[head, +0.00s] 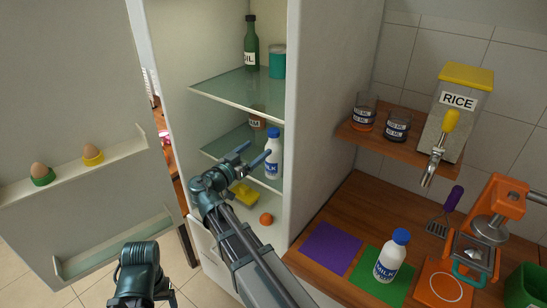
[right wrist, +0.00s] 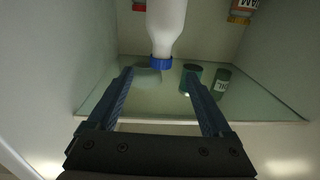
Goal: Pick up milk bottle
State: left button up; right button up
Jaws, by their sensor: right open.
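A white milk bottle (head: 273,158) with a blue cap stands on a fridge shelf. My right gripper (head: 246,158) is inside the fridge, open, just left of this bottle in the head view. In the right wrist view the bottle (right wrist: 165,28) appears upside down, ahead of and between the spread fingers (right wrist: 158,75), with no visible contact. My left gripper cannot be made out; only a dark arm part shows at the bottom.
A jam jar (head: 258,118) stands behind the fridge bottle. A green oil bottle (head: 251,45) and teal can (head: 278,62) stand on the glass shelf (head: 225,88) above. A yellow item (head: 245,194) and orange fruit (head: 266,219) lie below. The open fridge door (head: 75,110) holds two eggs.

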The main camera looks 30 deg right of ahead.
aim_at(271, 138)
jog(key=x, duration=0.8)
jog(key=shift+w+d, duration=0.15)
jog(key=shift+d, duration=0.1)
jog(key=x, duration=0.5)
jog(key=shift+w+d+f, duration=0.1)
jog(key=shift+w+f, duration=0.05)
jog(key=shift+f, duration=0.05)
grip_shut()
dwell(1.1)
